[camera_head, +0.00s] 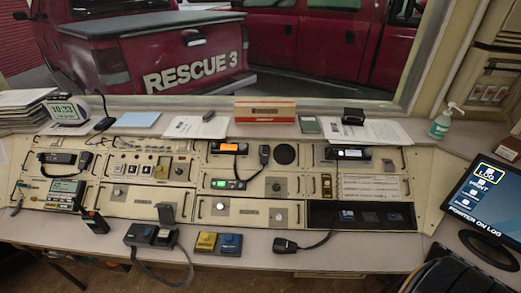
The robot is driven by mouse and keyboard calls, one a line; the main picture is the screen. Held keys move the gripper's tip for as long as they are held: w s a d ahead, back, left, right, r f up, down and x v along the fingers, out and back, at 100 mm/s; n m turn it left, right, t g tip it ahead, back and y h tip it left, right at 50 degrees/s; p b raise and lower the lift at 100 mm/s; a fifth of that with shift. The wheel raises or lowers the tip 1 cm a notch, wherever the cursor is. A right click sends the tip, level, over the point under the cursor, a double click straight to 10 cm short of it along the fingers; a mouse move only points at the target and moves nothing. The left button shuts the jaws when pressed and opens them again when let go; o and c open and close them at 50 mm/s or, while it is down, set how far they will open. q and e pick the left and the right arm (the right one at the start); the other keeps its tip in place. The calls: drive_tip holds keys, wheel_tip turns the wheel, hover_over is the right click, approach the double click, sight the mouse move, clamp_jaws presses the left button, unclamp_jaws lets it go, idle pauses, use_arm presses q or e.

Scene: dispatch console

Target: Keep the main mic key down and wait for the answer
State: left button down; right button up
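Several microphones are in view, and I cannot tell which carries the main mic key. A black hand mic (264,154) on a cord stands beside a radio with an orange display (229,148). Another black hand mic (285,246) lies on the front edge of the desk, its cord running up to a dark panel. A dark desk unit (141,234) with a raised flap and a cable sits at the front left. A yellow block (206,242) and a blue block (230,244) sit beside it. Neither of my grippers shows, and nothing is seen pressing any key.
The cream console (135,203) fills the middle. A handheld radio (95,221) stands at the left front. A clock (66,110), an orange-and-white box (265,110) and a sanitizer bottle (442,122) stand on the back ledge. A monitor (487,205) is at the right.

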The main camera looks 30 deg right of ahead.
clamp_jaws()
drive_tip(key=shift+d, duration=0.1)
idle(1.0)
